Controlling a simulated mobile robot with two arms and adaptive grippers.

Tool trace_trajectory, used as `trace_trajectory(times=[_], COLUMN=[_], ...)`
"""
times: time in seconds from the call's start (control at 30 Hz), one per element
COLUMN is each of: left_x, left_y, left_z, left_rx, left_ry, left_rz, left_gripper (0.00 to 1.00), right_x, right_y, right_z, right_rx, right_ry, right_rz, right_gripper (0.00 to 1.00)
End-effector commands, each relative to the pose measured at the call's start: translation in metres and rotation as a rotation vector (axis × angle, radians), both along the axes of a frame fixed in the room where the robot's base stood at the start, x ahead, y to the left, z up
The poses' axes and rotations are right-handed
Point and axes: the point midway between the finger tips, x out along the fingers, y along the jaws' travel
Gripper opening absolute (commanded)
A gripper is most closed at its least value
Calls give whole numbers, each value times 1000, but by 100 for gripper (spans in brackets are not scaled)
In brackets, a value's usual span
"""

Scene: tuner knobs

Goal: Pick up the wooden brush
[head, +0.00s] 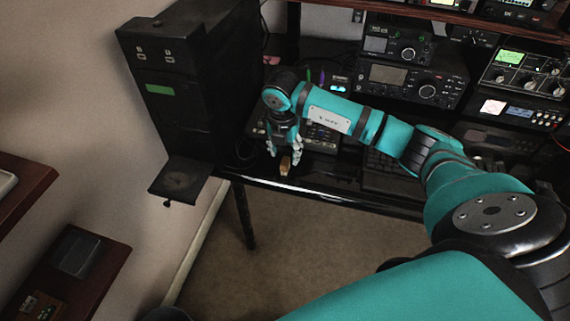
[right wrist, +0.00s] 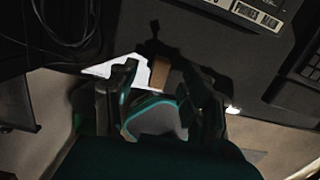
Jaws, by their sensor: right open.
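The wooden brush (head: 285,166) is a small brown block near the front edge of the black desk (head: 330,190). In the right wrist view the brush (right wrist: 160,72) shows as a tan block with a dark, narrow part beyond it. My right gripper (head: 285,155) points down over the brush and is open. In the right wrist view its two fingers stand on either side of the brush, with a gap on both sides. I cannot tell whether either finger touches it. My left gripper is not in view.
A black tower cabinet (head: 180,85) stands left of the desk. Radio units (head: 400,85) line the back. A keypad device (head: 322,138) sits behind the gripper, a keyboard (head: 385,170) to the right. Cables (right wrist: 70,25) lie at the left in the right wrist view.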

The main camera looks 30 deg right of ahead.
Motion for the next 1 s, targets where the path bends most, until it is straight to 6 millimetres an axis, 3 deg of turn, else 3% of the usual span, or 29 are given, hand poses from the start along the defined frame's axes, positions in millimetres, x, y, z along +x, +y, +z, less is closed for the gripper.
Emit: trace_trajectory(times=[0.3,0.57,0.93,1.0], left_x=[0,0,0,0], left_y=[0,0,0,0], left_z=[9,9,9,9], left_rx=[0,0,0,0], left_ry=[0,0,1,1], left_rz=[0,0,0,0], left_gripper=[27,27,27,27], right_x=[-5,-4,-4,-4], right_y=[3,2,2,2], right_z=[-43,-46,-46,-46], right_rx=[1,1,0,0], right_ry=[3,1,1,1], right_rz=[0,1,1,1], right_gripper=[48,48,2,0])
